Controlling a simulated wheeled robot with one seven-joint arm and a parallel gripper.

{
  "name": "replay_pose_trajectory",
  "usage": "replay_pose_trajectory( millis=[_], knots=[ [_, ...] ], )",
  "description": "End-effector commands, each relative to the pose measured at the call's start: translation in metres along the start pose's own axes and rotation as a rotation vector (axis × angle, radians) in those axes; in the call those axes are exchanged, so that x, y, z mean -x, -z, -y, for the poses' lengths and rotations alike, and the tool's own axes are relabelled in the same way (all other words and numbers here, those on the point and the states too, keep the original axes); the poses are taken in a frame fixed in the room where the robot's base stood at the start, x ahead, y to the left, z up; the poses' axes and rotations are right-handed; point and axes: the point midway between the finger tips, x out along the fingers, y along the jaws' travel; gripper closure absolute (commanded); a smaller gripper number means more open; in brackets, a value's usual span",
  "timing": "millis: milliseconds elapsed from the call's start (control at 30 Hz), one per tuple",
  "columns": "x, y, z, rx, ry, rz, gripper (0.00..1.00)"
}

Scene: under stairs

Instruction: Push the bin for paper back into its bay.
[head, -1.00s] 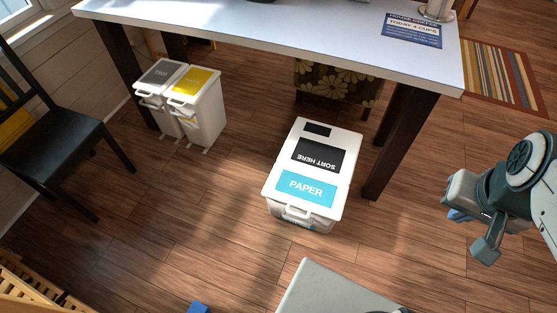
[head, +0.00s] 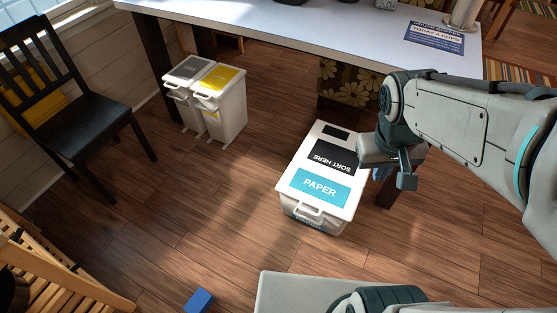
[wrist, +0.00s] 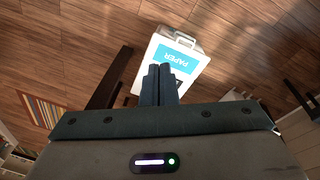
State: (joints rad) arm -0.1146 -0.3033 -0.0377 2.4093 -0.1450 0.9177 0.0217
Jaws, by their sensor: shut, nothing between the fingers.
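The paper bin (head: 296,205) is white, with a blue PAPER label and a black SORT HERE panel on its lid. It stands on the floor in front of the table, with its handle toward me. In the wrist view the bin (wrist: 196,44) lies just beyond my fingertips. My gripper (head: 380,174) is at the bin's right side in the head view, over or beside its edge; I cannot tell whether it touches. In the wrist view my gripper's fingers (wrist: 159,72) are together and empty. Part of the bin's right side is hidden by my arm.
Two bins, grey-labelled (head: 184,86) and yellow-labelled (head: 222,112), stand under the left part of the white table (head: 290,28). A flowered box (head: 345,92) is under the table. A black chair (head: 75,115) is left. A blue block (head: 199,300) lies on clear floor.

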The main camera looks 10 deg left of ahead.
Motion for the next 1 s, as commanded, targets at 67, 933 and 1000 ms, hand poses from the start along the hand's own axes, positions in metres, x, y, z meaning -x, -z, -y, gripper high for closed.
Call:
replay_pose_trajectory(
  millis=[67,933,1000],
  knots=[
    [-0.037,0.013,0.005,0.087,-0.041,0.060,1.00],
    [-0.362,0.152,0.112,1.071,-0.750,0.469,1.00],
    [-0.391,0.159,0.128,1.155,-0.825,0.485,1.00]
  ],
)
